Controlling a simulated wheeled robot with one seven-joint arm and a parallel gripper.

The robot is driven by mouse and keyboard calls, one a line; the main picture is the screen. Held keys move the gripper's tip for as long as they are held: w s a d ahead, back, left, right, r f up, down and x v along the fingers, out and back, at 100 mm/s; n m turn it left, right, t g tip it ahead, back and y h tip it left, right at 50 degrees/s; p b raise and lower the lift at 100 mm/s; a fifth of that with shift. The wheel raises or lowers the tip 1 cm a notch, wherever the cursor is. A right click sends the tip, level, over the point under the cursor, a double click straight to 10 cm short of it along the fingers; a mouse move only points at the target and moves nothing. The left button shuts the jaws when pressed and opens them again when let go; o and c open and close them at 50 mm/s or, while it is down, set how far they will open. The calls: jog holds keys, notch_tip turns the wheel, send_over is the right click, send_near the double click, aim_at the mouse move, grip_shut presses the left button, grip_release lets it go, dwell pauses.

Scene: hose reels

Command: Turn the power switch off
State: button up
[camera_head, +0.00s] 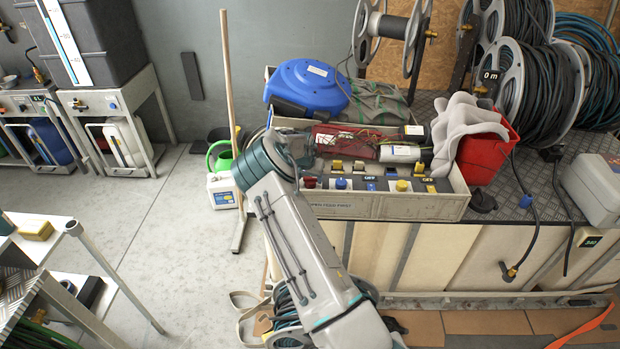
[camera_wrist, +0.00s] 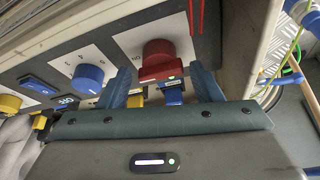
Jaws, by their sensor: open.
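A red knob (camera_wrist: 158,56) is just beyond the fingers. A second blue rocker switch (camera_wrist: 38,86) is farther left, past a blue knob (camera_wrist: 88,76). In the head view the control panel (camera_head: 385,205) shows the red knob (camera_head: 310,182), blue knob (camera_head: 341,183) and a blue rocker (camera_head: 371,186). My arm hides the gripper's fingertips and the panel's left end there.
The panel's tray holds a red unit with wires (camera_head: 345,141), a white cylinder (camera_head: 400,153) and yellow knobs (camera_head: 402,186). A red bucket with a grey cloth (camera_head: 487,152) stands right of it. A blue reel (camera_head: 307,86) is behind. Open floor (camera_head: 130,200) lies to the left.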

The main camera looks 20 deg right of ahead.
aim_at(310, 181)
jog(key=shift+x, duration=1.2)
jog(key=c, duration=0.7)
